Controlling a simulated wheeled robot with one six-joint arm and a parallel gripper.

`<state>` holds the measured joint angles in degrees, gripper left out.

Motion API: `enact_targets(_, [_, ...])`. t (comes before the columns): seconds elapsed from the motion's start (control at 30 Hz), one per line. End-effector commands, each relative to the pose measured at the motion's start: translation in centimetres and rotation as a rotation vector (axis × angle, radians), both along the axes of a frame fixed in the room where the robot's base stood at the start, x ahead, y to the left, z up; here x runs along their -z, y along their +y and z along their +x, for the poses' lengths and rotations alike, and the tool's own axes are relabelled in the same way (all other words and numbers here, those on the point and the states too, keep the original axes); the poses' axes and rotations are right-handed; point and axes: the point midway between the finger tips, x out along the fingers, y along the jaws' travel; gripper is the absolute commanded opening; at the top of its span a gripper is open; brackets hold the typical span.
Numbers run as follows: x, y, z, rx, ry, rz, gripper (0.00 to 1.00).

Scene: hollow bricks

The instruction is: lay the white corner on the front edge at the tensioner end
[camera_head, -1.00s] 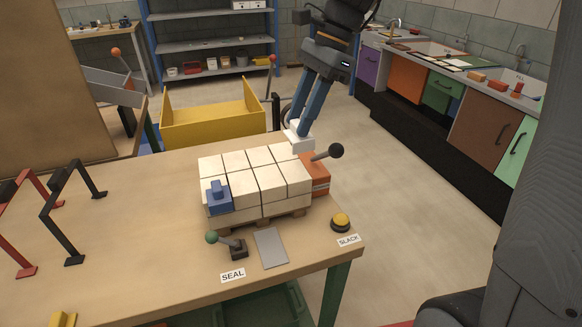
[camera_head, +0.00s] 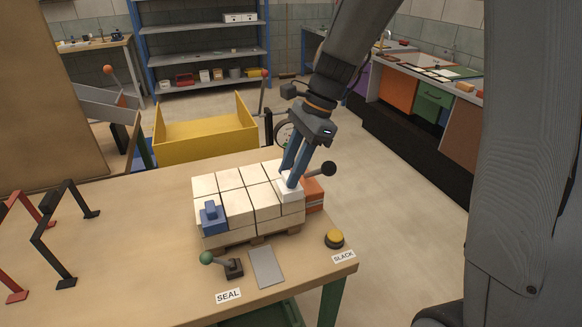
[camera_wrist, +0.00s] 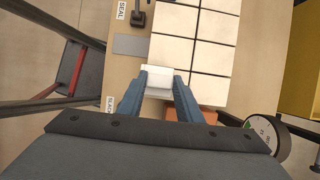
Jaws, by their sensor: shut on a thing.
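My gripper (camera_head: 289,181) is shut on the white corner (camera_head: 290,194), at the right end of the stack of pale bricks (camera_head: 237,181). In the wrist view the white corner (camera_wrist: 157,76) sits between my fingertips, overlapping the stack's corner beside the front edge. I cannot tell whether it touches the bricks. The orange tensioner (camera_head: 314,194), with a black-knobbed lever (camera_head: 328,169), is at the stack's right end, close to my fingers. A blue corner (camera_head: 212,218) lies on the front edge at the left end.
The stack stands on a wooden pallet on the table (camera_head: 120,230). In front are a green-knobbed SEAL lever (camera_head: 232,267), a grey plate (camera_head: 266,267) and a yellow SLACK button (camera_head: 334,239). A yellow bin (camera_head: 205,138) stands behind. Black and red frames are at left.

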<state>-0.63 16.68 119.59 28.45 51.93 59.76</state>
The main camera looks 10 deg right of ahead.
Motion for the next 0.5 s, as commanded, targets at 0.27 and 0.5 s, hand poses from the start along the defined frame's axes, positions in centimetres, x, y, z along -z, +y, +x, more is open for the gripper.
enact_targets(0.27, [0.16,0.01,0.02,-0.001,0.0,0.0,0.1])
enact_targets(0.5, [0.81,0.02,-0.02,-0.001,0.001,0.001,0.1])
